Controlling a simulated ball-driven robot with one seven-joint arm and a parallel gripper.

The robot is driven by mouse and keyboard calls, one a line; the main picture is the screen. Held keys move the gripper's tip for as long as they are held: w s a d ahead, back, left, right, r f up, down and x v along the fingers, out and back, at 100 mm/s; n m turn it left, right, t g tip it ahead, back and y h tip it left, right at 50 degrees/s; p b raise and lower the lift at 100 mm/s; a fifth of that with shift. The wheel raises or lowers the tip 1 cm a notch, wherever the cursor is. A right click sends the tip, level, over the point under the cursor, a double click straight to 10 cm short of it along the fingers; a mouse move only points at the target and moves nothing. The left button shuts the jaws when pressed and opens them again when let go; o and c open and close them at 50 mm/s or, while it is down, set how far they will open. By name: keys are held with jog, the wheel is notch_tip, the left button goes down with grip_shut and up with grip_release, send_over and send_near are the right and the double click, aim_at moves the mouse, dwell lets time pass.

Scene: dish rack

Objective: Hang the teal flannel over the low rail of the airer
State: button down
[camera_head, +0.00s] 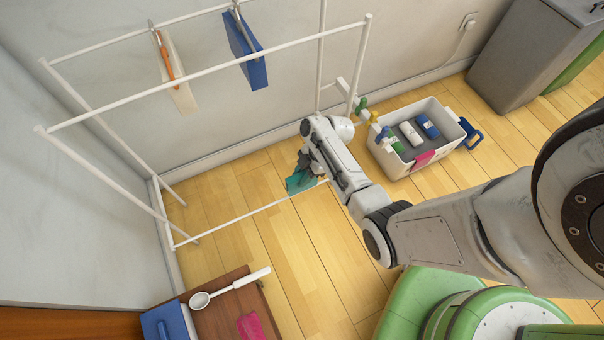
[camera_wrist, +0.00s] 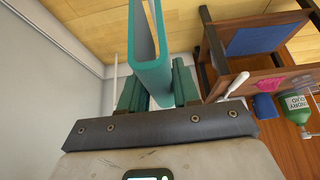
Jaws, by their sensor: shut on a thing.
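The white airer (camera_head: 215,72) stands by the wall, and its low rail (camera_head: 240,217) runs near the floor. My gripper (camera_head: 303,172) points down beside the right part of that rail and is shut on the teal flannel (camera_head: 299,183). In the wrist view the flannel (camera_wrist: 154,75) is a folded teal loop between the two teal fingers of my gripper (camera_wrist: 157,92). In the head view the flannel overlaps the rail's line; I cannot tell whether they touch. My arm hides the rail's right end.
A blue cloth (camera_head: 246,55) and a cream cloth with an orange peg (camera_head: 177,75) hang on the upper rails. A white basket (camera_head: 402,165) with bottles stands to the right. A brown table (camera_head: 215,318) holds a white ladle (camera_head: 225,290) and a pink cloth (camera_head: 254,327).

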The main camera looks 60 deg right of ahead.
jog(key=shift+f, duration=0.1)
jog(key=shift+f+b, duration=0.25)
jog(key=shift+b, duration=0.05)
jog(key=shift+f+b, duration=5.05)
jog(key=shift+f, duration=0.4)
jog(key=shift+f, duration=0.15)
jog(key=c, duration=0.7)
grip_release()
jog(key=shift+c, duration=0.2)
jog(key=p+v, duration=0.3)
jog(key=v, duration=0.7)
jog(key=shift+s+d+r, duration=0.15)
jog(key=shift+d+r, duration=0.05)
jog(key=shift+r, duration=0.1)
